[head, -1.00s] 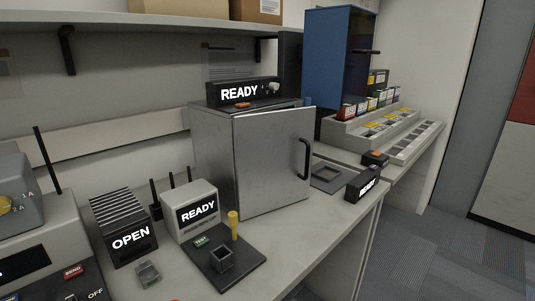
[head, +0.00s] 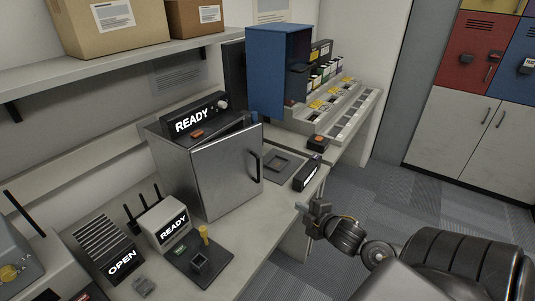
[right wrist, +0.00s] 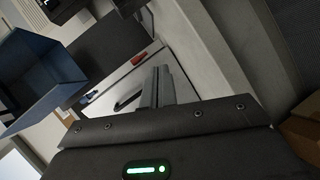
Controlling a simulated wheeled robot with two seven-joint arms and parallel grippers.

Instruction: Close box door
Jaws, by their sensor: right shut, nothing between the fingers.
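The grey metal box (head: 175,165) stands on the bench in the head view. Its door (head: 225,170) faces the front right and has a black handle (head: 254,166). My right gripper (head: 316,207) is off the bench's front edge, to the right of and apart from the door. In the right wrist view its fingers (right wrist: 157,87) are together and empty, with a dark handle-like bar (right wrist: 127,103) on a pale surface beyond them. My left gripper is out of view.
A READY display (head: 194,118) sits on the box. A blue cabinet (head: 268,75) and a stepped rack (head: 335,95) stand behind. A small black device (head: 308,174) lies near the bench edge. A smaller READY unit (head: 165,222) stands left. Floor to the right is clear.

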